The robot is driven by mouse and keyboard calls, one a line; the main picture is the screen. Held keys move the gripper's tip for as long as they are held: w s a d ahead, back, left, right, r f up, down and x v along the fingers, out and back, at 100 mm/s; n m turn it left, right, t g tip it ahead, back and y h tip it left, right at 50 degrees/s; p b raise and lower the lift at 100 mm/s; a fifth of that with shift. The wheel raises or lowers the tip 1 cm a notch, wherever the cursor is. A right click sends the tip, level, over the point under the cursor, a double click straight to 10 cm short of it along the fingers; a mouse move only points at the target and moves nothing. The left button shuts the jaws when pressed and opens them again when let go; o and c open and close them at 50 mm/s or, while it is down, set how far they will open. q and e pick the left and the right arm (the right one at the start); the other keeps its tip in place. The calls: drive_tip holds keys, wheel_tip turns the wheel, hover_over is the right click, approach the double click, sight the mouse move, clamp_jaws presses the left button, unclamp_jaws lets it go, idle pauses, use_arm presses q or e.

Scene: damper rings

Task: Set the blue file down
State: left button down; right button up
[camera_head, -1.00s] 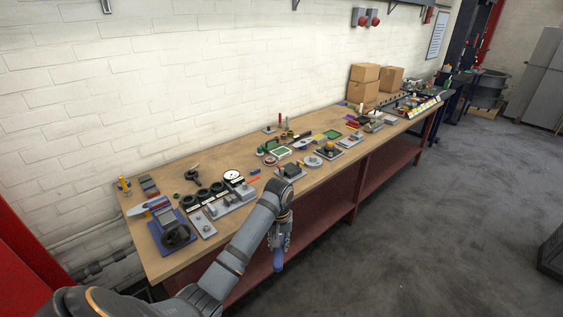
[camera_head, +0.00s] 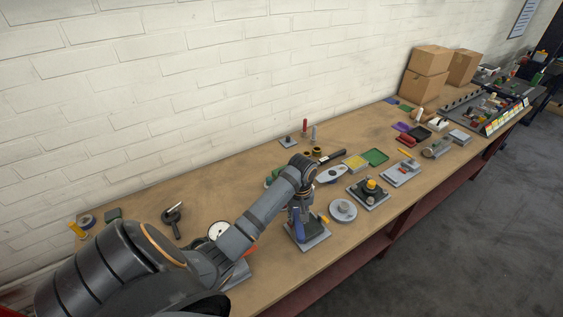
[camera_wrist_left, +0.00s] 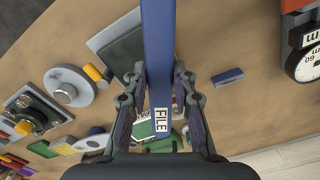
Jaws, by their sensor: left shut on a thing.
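The blue file (camera_wrist_left: 158,60) is a long blue bar with a white label reading FILE. My left gripper (camera_wrist_left: 158,90) is shut on it, with one finger on each side in the left wrist view. In the head view the file (camera_head: 298,226) hangs below my left gripper (camera_head: 299,208), over or in front of a dark square plate (camera_head: 318,238) near the bench's front edge. I cannot tell whether the file touches anything. My right gripper is in neither view.
The wooden bench (camera_head: 262,288) holds many parts. A round grey disc (camera_head: 343,211) and a base with a yellow knob (camera_head: 369,192) stand right of the gripper. A dial gauge (camera_head: 218,230) is to the left. Cardboard boxes (camera_head: 428,61) stand at the back right.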

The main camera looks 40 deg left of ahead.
use_arm(q)
drive_tip(key=s+a+r+n+p, duration=0.1)
drive_tip(key=s+r+n+p, duration=0.4)
drive_tip(key=s+n+p, duration=0.25)
drive_tip(key=f+b, duration=0.1)
drive_tip(key=f, duration=0.3)
drive_tip(key=f+n+b, duration=0.1)
drive_tip(key=f, duration=0.3)
drive_tip(key=s+f+n+b, duration=0.1)
drive_tip(key=f, duration=0.3)
drive_tip(key=shift+f, duration=0.65)
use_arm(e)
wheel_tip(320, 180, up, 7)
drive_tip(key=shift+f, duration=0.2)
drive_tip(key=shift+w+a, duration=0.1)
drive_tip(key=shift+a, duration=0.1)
